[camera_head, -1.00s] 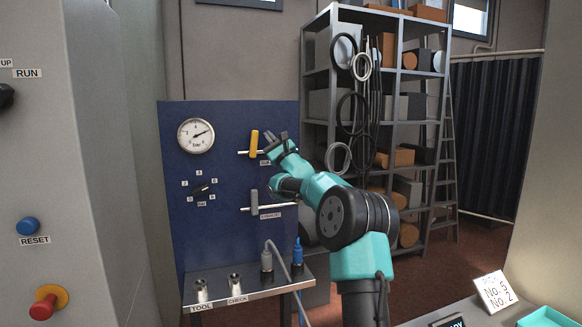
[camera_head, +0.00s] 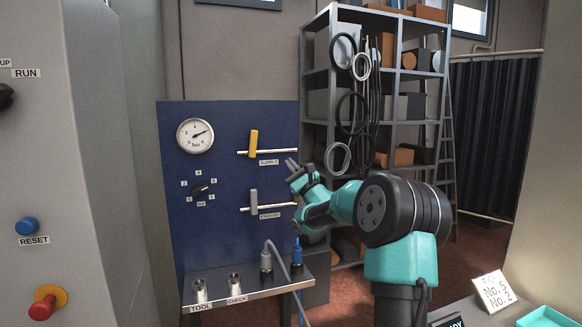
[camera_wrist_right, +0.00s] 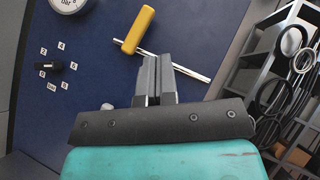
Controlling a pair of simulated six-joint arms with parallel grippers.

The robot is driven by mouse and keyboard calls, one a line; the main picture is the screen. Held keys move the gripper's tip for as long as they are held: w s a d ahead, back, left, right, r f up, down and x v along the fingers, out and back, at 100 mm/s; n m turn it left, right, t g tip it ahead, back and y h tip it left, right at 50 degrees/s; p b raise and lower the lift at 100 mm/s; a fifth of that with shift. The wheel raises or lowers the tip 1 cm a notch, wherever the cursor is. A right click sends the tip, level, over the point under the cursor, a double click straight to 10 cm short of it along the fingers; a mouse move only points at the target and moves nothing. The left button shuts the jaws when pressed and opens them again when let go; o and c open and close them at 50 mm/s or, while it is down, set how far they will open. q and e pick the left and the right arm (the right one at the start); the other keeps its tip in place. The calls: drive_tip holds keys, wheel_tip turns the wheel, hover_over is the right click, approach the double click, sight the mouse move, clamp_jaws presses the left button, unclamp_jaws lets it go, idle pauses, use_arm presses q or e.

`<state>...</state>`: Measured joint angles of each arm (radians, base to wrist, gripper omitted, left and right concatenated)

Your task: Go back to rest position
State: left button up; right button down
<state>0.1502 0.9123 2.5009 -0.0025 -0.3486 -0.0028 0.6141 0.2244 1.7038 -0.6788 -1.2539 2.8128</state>
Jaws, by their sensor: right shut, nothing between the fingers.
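My right gripper (camera_head: 291,164) is shut and empty. It stands in front of the right edge of the blue panel (camera_head: 225,232), apart from the yellow supply handle (camera_head: 254,143) in the head view. In the right wrist view my right gripper (camera_wrist_right: 155,58) has its two fingers together, with the yellow handle (camera_wrist_right: 138,30) and its pipe (camera_wrist_right: 185,66) beyond the tips. The grey exhaust handle (camera_head: 254,200) is upright on a lower pipe, left of my right arm. My left gripper is not in view.
A gauge (camera_head: 195,135) and a black selector knob (camera_head: 201,189) are on the panel. A shelf (camera_head: 264,284) below holds a grey connector (camera_head: 266,258) and a blue one (camera_head: 297,252) with a hose. A storage rack (camera_head: 397,75) stands behind my right arm.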

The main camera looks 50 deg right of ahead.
idle(0.4)
